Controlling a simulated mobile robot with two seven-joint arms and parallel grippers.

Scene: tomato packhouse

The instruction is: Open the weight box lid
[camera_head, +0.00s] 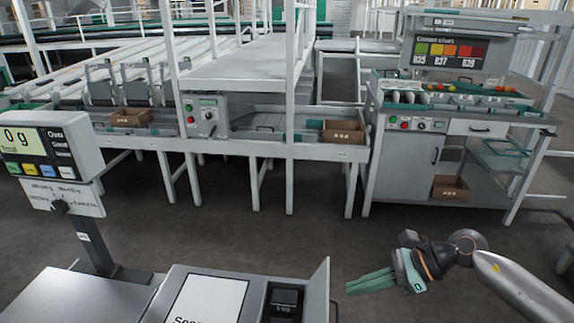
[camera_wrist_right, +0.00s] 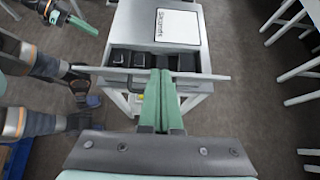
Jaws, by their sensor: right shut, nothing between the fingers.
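The weight box (camera_head: 256,278) stands at the bottom of the head view, its lid (camera_head: 318,292) standing up along the right side. Dark compartments with black weights (camera_head: 285,300) show beside it. In the right wrist view the lid (camera_wrist_right: 95,72) is a thin plate seen nearly edge-on, with a dark handle (camera_wrist_right: 122,62). My right gripper (camera_head: 350,284) is shut and empty, its green fingers pointing at the lid's outer side. Its tips (camera_wrist_right: 160,72) overlap the lid there; I cannot tell whether they touch. My left gripper (camera_wrist_right: 82,26) shows only in the wrist view, small at top left.
A scale with a display reading 0 g (camera_head: 38,140) stands at the left. A white sheet (camera_head: 208,300) lies on the box top. A grey sorting line and a cabinet (camera_head: 405,165) with trays stand behind. Dark floor (camera_head: 400,235) is open between them and the box.

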